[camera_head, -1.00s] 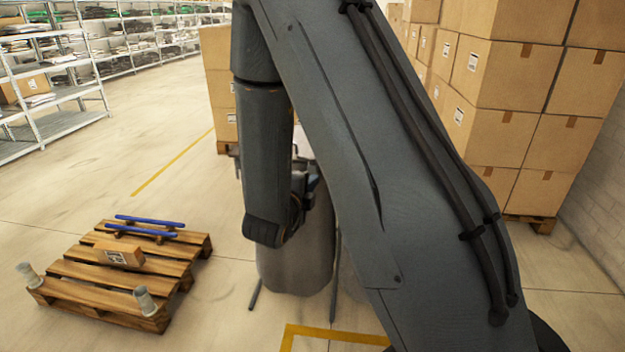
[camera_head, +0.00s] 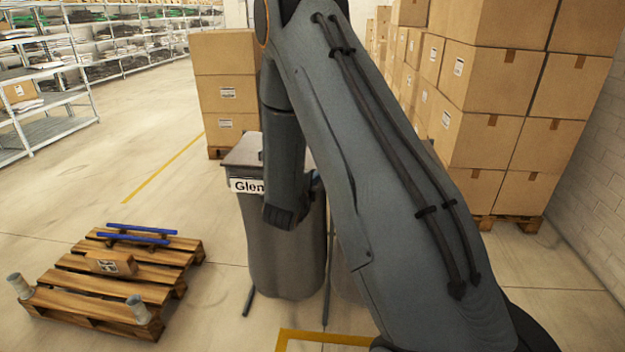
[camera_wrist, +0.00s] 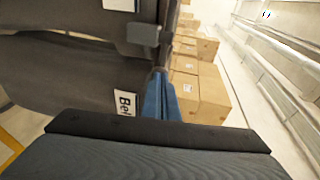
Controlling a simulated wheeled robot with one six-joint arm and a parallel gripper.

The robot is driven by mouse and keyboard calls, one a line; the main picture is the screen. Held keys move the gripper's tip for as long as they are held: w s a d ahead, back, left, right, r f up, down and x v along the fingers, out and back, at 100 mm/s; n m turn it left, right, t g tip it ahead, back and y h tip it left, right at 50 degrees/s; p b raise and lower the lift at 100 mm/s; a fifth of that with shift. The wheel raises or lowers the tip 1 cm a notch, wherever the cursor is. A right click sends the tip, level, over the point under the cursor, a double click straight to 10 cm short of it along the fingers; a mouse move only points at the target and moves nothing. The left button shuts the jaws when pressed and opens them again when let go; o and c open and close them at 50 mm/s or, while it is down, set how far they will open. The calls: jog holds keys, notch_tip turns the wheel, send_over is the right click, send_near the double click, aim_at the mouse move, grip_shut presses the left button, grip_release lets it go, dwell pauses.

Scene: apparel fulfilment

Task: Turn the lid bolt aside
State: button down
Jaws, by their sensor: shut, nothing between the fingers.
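In the head view a grey bin (camera_head: 285,250) with a pale lid (camera_head: 242,152) and a label reading "Glen" (camera_head: 246,186) stands behind my arm. In the wrist view a dark bin side (camera_wrist: 70,75) carries a label starting "Bel" (camera_wrist: 125,103). My gripper (camera_wrist: 158,75) shows there as blue fingers, shut and empty, pointing at the bin's edge. A small grey block (camera_wrist: 143,33) lies just beyond the fingertips, beside a dark upright bar (camera_wrist: 169,35). I cannot tell surely whether this block is the lid bolt, or whether the fingers touch the bar.
A wooden pallet (camera_head: 75,290) with blue bars (camera_head: 135,238) and a small carton (camera_head: 112,263) lies at left. Stacked cartons (camera_head: 480,120) stand at right and more cartons (camera_head: 227,93) behind the bin. Floor between pallet and shelves (camera_head: 45,110) is clear.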

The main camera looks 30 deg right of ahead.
jog(key=d+b, duration=0.3)
jog(key=shift+w+d+r, duration=0.1)
jog(key=shift+w+d, duration=0.15)
jog(key=shift+w, duration=0.05)
jog(key=shift+d, duration=0.15)
jog(key=s+a+r, duration=0.1)
jog(key=s+a, duration=0.1)
jog(key=s, duration=0.4)
jog(key=s+a+r+b, duration=0.1)
jog(key=s+a, duration=0.2)
jog(key=s, duration=0.4)
jog(key=shift+a+r, duration=0.3)
jog(key=shift+a, duration=0.05)
